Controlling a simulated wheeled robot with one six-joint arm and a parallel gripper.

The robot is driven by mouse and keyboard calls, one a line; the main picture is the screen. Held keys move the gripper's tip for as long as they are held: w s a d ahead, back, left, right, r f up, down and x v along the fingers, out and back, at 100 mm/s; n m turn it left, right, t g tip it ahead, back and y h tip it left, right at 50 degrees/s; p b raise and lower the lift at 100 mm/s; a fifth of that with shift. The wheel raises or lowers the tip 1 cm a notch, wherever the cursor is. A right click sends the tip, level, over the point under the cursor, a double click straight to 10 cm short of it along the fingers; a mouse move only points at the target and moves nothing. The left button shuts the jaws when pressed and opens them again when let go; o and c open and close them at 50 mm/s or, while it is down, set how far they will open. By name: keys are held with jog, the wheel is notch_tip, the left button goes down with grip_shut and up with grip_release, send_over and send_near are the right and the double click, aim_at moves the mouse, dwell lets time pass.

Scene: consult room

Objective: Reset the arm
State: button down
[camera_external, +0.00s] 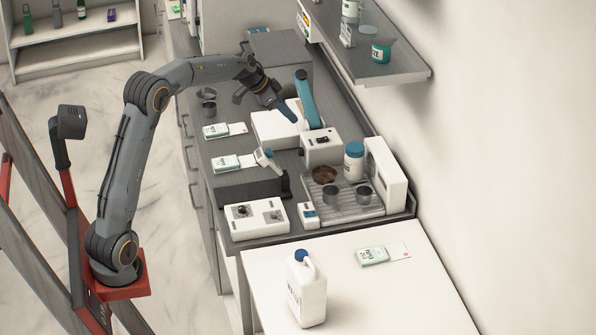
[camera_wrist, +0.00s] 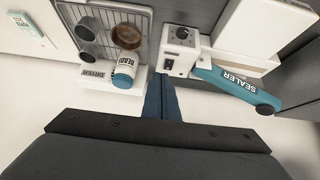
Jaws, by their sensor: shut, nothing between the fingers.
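My arm reaches out over the grey counter, and my gripper (camera_external: 284,109) hangs above it near the sealer (camera_external: 305,99), a device with a teal lever arm. In the wrist view my gripper's dark blue fingers (camera_wrist: 162,99) are together with nothing between them. There the sealer (camera_wrist: 237,86) lies to the right of the fingertips, with its lever marked SEALER. My gripper appears apart from the sealer, though the exact gap is hard to judge.
A drying rack (camera_external: 345,201) with cups, a brown dish and a blue-capped bead bottle (camera_external: 354,161) stands at the counter's right. A white jug (camera_external: 307,290) stands on the white table (camera_external: 400,300). A shelf (camera_external: 395,72) overhangs the back. Floor at left is clear.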

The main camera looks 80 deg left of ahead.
jog(key=s+d+f+g, duration=0.1)
jog(key=s+d+f, duration=0.25)
jog(key=d, duration=0.65)
jog(key=s+d+f+g, duration=0.1)
jog(key=s+d+f, duration=0.3)
jog(key=d, duration=0.6)
jog(key=s+d+f+g, duration=0.15)
jog(key=d+f, duration=0.35)
jog(key=d, duration=0.5)
jog(key=shift+g, duration=0.45)
jog(key=s+d+f, duration=0.1)
jog(key=s+d, duration=0.2)
jog(key=s, duration=0.1)
jog(key=s+d+f, duration=0.2)
jog(key=s+d, duration=0.2)
jog(key=s+d+f, duration=0.2)
jog(key=s+d, duration=0.2)
jog(key=s, duration=0.1)
jog(key=shift+f, duration=0.15)
jog(key=s+d+f+g, duration=0.1)
jog(key=s+f+g, duration=0.1)
jog(key=s, duration=0.4)
jog(key=shift+s+d+f, duration=0.15)
jog(key=shift+s+f, duration=0.2)
jog(key=shift+f, duration=0.05)
